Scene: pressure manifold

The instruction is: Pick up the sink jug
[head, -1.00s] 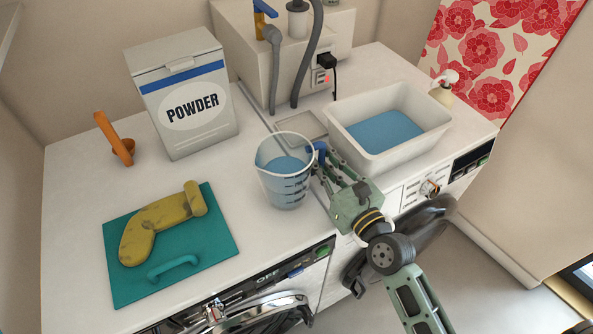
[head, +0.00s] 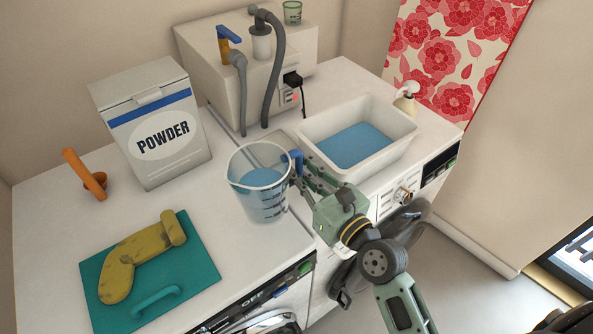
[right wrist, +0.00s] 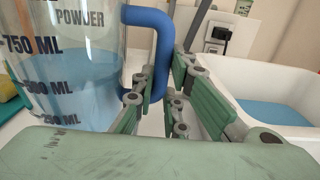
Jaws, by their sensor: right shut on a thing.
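The sink jug (head: 262,198) is a clear measuring jug with dark marks, a blue handle and blue water inside. It stands upright over the white counter, left of the sink basin. My right gripper (head: 300,172) reaches in from the right and is shut on the jug's blue handle (head: 296,162). In the right wrist view the fingers (right wrist: 158,95) close around the lower part of the handle (right wrist: 150,20), with the jug wall (right wrist: 90,75) just left. I cannot tell whether the jug's base touches the counter. My left gripper is not in view.
A white basin (head: 312,148) with blue water stands right of the jug. A powder box (head: 180,160) stands at the back left, beside an orange scoop (head: 85,172). A teal mat (head: 205,262) with a yellow piece (head: 125,270) lies front left. Hoses (head: 272,80) rise behind.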

